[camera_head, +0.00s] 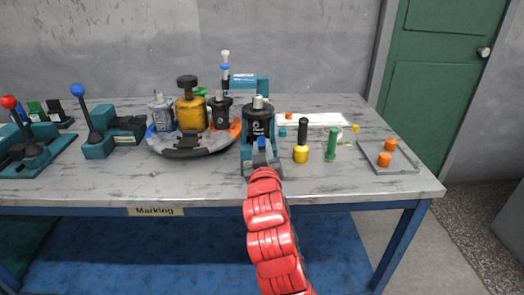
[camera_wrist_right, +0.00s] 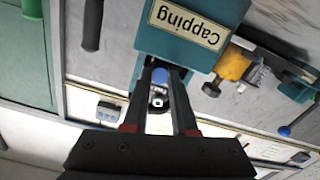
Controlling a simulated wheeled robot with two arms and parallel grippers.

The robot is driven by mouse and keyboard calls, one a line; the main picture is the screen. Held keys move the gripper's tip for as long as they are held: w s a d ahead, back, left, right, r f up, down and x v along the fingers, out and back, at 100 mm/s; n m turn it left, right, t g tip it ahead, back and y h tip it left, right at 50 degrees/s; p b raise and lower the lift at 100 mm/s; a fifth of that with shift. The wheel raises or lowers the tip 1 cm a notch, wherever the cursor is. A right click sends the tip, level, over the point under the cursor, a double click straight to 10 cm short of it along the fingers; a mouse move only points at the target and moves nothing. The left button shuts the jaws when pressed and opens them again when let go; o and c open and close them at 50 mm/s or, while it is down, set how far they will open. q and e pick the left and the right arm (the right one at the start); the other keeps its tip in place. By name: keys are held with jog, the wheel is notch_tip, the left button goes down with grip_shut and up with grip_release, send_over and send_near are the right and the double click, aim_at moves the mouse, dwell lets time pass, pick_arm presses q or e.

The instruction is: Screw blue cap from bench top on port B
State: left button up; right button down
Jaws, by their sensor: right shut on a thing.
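My right gripper (camera_head: 261,149) is at the front of the bench, before the teal capping fixture (camera_head: 246,152). Its fingers are shut on a small blue cap (camera_wrist_right: 160,76), which shows between the fingertips in the right wrist view. The cap also shows as a blue spot (camera_head: 261,142) in the head view. A black hydraulic motor (camera_head: 258,122) with a pale top stands upright in the fixture, just behind the cap. Port B's marking is not readable, and I cannot tell whether the cap touches a port. The left gripper is not in view.
A yellow-and-black tool (camera_head: 301,143) and a green cylinder (camera_head: 332,144) stand right of the fixture. Orange caps (camera_head: 384,159) sit on a grey plate (camera_head: 407,165). A round tray (camera_head: 190,149) with several motors is at left, near lever units (camera_head: 97,148).

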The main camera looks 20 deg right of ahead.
jog(key=c, duration=0.9)
grip_release()
jog(key=shift+w+d+f, duration=0.1)
jog(key=shift+d+f, duration=0.05)
jog(key=shift+v, duration=0.75)
jog(key=shift+s, duration=0.25)
jog(key=shift+s+a+r+p, duration=0.2)
jog(key=shift+a+r+p, duration=0.05)
jog(key=shift+p, duration=0.9)
jog(key=s+p, duration=0.1)
jog(key=p, duration=0.1)
jog(key=shift+a+p, duration=0.1)
jog(key=shift+p, duration=0.2)
jog(key=shift+s+f, duration=0.1)
